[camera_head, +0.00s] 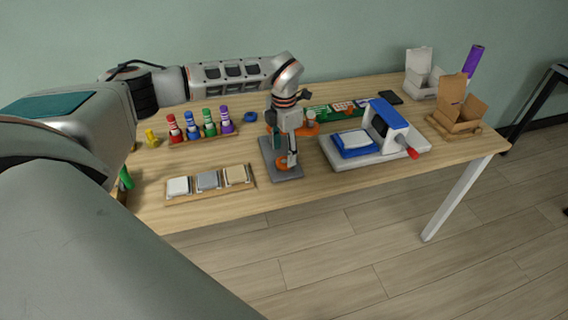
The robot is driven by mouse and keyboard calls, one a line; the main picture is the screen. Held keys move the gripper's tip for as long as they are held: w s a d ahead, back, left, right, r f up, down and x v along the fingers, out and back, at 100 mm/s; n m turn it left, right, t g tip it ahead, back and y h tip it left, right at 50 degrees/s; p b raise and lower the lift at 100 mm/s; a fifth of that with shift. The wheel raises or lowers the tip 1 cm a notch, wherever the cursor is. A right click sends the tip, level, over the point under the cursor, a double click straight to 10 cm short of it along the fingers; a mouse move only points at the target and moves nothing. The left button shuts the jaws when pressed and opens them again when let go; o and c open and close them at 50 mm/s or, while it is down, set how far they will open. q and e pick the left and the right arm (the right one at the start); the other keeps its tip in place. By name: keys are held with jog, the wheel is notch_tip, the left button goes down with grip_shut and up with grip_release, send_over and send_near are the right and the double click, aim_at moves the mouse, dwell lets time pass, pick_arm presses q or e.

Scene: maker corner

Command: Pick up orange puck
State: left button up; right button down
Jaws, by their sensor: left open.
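A small orange piece (282,161), which looks like the orange puck, shows low on a dark grey plate (287,176) in the middle of the table. My left gripper (288,161) points down over this plate. Its jaws are open, with the fingertips close around or beside the orange piece; I cannot tell whether they touch it. The gripper partly hides the piece. A larger orange object (311,129) shows just behind the gripper, also partly hidden. A blue puck (250,117) lies behind and to the left. My right gripper is not in view.
A rack of coloured bottles (205,136) and a tray with three square blocks (212,194) stand left of the plate. A white and blue machine (375,137) is close on the right. Open boxes (457,124) stand at the right end. The table's front edge is near.

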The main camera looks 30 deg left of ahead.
aim_at(284, 161)
pick_arm(q)
notch_tip(284, 161, down, 4)
jog(key=shift+r, duration=0.2)
jog(key=c, duration=1.2)
jog(key=shift+r, duration=0.2)
